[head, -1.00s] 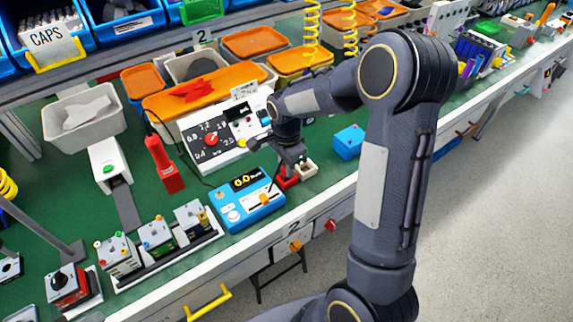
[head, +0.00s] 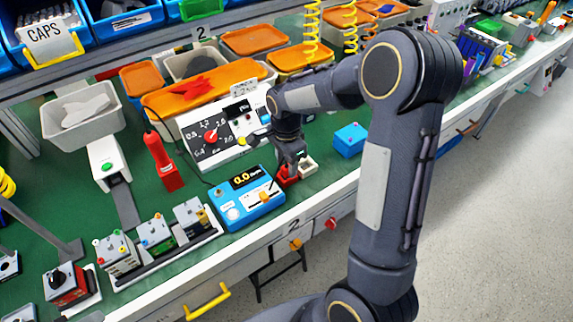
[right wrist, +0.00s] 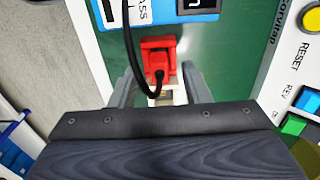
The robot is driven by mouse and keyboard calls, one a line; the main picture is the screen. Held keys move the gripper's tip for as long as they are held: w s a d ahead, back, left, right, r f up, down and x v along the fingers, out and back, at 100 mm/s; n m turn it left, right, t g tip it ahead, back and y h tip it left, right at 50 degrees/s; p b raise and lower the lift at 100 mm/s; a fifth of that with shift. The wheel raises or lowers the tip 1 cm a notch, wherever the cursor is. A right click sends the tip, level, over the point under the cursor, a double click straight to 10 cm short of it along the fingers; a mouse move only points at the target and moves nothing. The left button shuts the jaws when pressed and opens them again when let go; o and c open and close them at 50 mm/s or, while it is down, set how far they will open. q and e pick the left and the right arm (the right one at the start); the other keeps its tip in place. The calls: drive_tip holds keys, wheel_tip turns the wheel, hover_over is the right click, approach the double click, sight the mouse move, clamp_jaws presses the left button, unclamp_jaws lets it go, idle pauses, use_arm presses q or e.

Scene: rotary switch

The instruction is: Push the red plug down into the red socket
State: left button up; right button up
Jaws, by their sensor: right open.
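The red plug (right wrist: 156,70), with a black cable running from it, shows in the right wrist view at the red socket (right wrist: 158,42). They overlap there, so I cannot tell how deep the plug sits. In the head view the red socket (head: 287,180) is at the bench's front edge, right of the blue meter. My right gripper (head: 294,170) points down over it and hides most of the plug. In the right wrist view its two fingers (right wrist: 158,88) are open, one on each side of the plug. My left gripper is not in view.
A blue meter (head: 262,212) stands left of the socket. A white socket (head: 309,166) is just to its right. A blue box (head: 350,140) is farther right. A white panel with a dial (head: 232,130) is behind. Green bench top lies between them.

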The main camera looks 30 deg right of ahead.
sight(287, 165)
wheel_tip(287, 165, up, 6)
drive_tip(key=shift+r, duration=0.25)
idle(0.5)
drive_tip(key=s+a+r+n+t+y, duration=0.2)
drive_tip(key=s+n, duration=0.5)
drive_tip(key=s, duration=0.4)
drive_tip(key=s+a+r+n+t+y+p, duration=0.1)
drive_tip(key=s+a+r+n+t, duration=0.2)
drive_tip(key=s+n, duration=0.5)
drive_tip(key=s+a+r, duration=0.1)
drive_tip(key=s+a, duration=0.1)
drive_tip(key=s, duration=0.1)
drive_tip(key=shift+a+r+n+t+y, duration=0.15)
drive_tip(key=shift+r+n+t+y, duration=0.15)
drive_tip(key=shift+r+y, duration=0.1)
drive_tip(key=shift+s, duration=0.1)
